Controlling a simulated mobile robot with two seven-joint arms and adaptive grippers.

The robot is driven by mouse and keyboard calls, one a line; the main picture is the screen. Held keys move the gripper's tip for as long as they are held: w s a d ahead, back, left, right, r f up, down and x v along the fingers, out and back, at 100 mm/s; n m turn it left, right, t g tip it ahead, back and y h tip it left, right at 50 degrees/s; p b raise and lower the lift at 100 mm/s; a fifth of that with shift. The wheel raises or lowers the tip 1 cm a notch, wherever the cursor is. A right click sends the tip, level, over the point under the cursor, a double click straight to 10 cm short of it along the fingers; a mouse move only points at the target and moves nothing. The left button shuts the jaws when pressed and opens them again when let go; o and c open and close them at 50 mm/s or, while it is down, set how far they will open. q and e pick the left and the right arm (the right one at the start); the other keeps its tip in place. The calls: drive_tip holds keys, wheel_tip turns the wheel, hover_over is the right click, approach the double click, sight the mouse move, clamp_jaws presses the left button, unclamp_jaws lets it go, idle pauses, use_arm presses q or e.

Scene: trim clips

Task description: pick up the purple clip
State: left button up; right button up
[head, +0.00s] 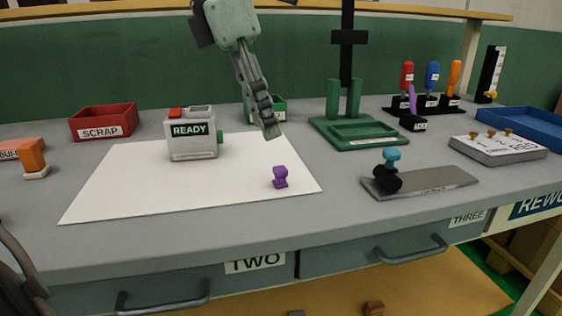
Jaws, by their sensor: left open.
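The small purple clip (280,177) stands on the white sheet (130,190), near the sheet's right edge. My left gripper (268,122) comes down from the top of the head view, its fingers pointing downward. It is open and empty. Its fingertips show above and slightly left of the clip in the picture, apart from it. One finger largely covers the other from this side.
A grey READY box (193,143) stands left of the gripper, with a green bin (280,108) behind. A green stand (360,133) and a grey plate with a black-and-blue part (430,183) are to the right. A red SCRAP bin (103,122) is at the left.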

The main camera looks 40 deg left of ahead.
sight(280, 168)
use_arm(q)
drive_tip(key=x, duration=0.4)
drive_tip(key=s+x, duration=0.1)
drive_tip(key=x, duration=0.1)
drive_tip(key=shift+w+d+f, duration=0.15)
drive_tip(key=shift+d+f, duration=0.15)
drive_tip(key=shift+f, duration=0.05)
drive_tip(key=shift+w+d+f, duration=0.1)
drive_tip(key=shift+w+f, duration=0.1)
drive_tip(key=shift+f, duration=0.35)
drive_tip(key=c, duration=0.8)
